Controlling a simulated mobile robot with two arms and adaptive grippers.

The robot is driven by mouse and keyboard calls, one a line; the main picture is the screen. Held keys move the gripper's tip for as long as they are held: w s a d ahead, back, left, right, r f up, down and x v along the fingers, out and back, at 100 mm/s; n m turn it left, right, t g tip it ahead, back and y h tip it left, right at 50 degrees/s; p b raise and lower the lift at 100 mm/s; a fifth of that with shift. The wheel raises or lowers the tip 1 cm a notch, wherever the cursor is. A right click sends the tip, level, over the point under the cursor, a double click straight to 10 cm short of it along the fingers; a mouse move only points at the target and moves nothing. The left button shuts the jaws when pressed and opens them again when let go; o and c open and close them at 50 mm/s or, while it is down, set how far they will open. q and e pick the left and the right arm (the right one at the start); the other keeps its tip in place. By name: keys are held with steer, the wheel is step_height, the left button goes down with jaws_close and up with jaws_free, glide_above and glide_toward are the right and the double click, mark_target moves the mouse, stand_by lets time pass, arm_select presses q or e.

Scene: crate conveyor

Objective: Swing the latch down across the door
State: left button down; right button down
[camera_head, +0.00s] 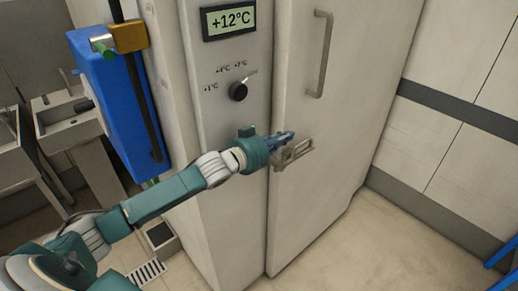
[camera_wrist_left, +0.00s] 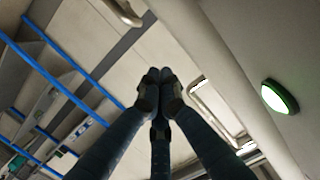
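The tall off-white cabinet has a door (camera_head: 335,120) with a long vertical handle (camera_head: 322,55). The latch (camera_head: 300,150), a grey-tan metal loop, lies roughly level over the door's left edge, below the handle height. My left gripper (camera_head: 287,137) is right at the latch, just above and in front of its left part, which it partly hides. In the left wrist view the gripper's fingertips (camera_wrist_left: 160,76) are together with nothing seen between them. The latch (camera_wrist_left: 215,108) shows just right of the fingers there; I cannot tell whether they touch. My right gripper is not in view.
A knob (camera_head: 238,91) and a +12°C display (camera_head: 229,20) are on the cabinet front left of the door. A blue box (camera_head: 112,100) hangs on the cabinet's left side. A lit green lamp (camera_wrist_left: 279,97) shows in the wrist view. The floor (camera_head: 350,245) before the door is clear.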

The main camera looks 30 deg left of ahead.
arm_select(q)
steer(key=r+b+v, duration=0.1)
steer(key=b+v, duration=0.2)
steer(key=v, duration=0.8)
steer(key=shift+s+r, duration=0.2)
steer(key=shift+s, duration=0.05)
